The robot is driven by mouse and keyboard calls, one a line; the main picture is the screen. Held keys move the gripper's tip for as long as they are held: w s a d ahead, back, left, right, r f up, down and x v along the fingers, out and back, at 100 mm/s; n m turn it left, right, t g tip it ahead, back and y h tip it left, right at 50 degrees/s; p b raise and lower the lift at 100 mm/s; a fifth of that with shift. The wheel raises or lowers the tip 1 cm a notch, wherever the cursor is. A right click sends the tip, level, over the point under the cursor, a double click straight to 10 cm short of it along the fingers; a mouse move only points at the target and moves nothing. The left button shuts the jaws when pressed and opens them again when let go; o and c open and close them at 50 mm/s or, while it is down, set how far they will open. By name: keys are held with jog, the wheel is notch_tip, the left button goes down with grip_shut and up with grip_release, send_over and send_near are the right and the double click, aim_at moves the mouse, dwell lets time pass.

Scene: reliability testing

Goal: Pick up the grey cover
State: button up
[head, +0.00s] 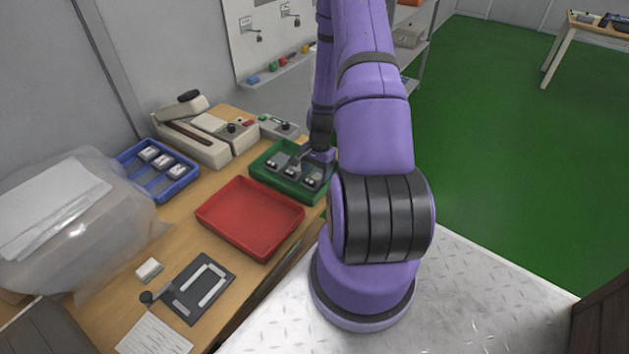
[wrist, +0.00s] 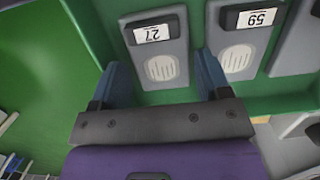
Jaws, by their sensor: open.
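Several grey covers lie in a green tray (head: 258,176) on the wooden bench. In the wrist view, one grey cover (wrist: 164,69) has a label that seems to read 27, upside down. Another grey cover (wrist: 237,60), labelled 59, lies to its right, and part of a third shows at the right edge. My gripper (wrist: 160,62) is open and empty. Its two blue fingers point at the near end of the cover labelled 27, one on each side. I cannot tell the height gap. In the head view my arm partly hides the tray's right side.
An empty red tray (head: 248,222) sits in front of the green one. A blue tray (head: 133,160) with white-labelled parts, a beige press (head: 190,142) and a clear plastic bag (head: 85,225) stand behind and left. A black fixture (head: 178,300) and small white block (head: 149,269) lie nearer.

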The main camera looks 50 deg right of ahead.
jog(key=shift+a+f, duration=0.15)
jog(key=shift+f, duration=0.6)
jog(key=c, duration=0.6)
jog(key=shift+o, duration=0.2)
jog(key=shift+r, duration=0.15)
